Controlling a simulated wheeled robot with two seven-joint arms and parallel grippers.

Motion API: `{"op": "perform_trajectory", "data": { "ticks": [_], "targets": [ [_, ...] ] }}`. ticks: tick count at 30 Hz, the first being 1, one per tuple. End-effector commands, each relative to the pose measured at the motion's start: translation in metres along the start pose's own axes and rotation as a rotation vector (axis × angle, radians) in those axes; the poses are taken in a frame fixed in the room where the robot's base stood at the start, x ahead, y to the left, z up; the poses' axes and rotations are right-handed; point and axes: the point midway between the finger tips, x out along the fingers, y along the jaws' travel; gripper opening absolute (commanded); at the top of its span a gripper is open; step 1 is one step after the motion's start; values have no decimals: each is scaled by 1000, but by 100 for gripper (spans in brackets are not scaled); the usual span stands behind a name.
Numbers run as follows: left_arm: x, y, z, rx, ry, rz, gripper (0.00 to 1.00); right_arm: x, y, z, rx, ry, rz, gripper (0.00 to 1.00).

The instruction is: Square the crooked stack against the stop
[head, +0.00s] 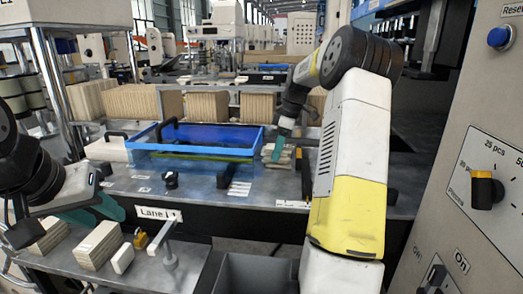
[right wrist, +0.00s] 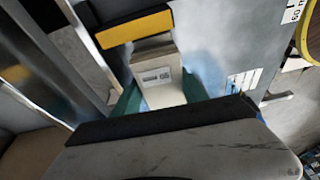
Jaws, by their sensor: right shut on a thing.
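The stack (head: 281,158) of pale flat pieces lies on the grey table at the centre of the head view, its layers looking uneven. In the right wrist view the stack (right wrist: 155,75) has a printed label on top. My right gripper (head: 277,150) reaches down to it, with teal fingers (right wrist: 160,98) shut on its two sides. A black bar with a yellow face (right wrist: 135,27), seemingly the stop, lies just beyond the stack; I cannot tell whether they touch. My left gripper (head: 90,212) hangs at the lower left above small stacks; its opening is unclear.
A blue tray (head: 195,128) stands left of the stack. Bundled stacks (head: 98,246) sit by the "Lane" sign (head: 158,213) at front left. A control panel (head: 480,170) with a dial is at the right. A grey bin (head: 255,275) is at the bottom.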

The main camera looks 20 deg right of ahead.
Motion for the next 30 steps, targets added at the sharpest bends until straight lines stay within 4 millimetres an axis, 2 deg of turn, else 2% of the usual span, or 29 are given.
{"op": "perform_trajectory", "data": {
  "ticks": [30],
  "targets": [
    [0, 0, 0, 0, 0, 0, 40, -4, 1, 15, 1, 0, 0, 10]
  ]
}}
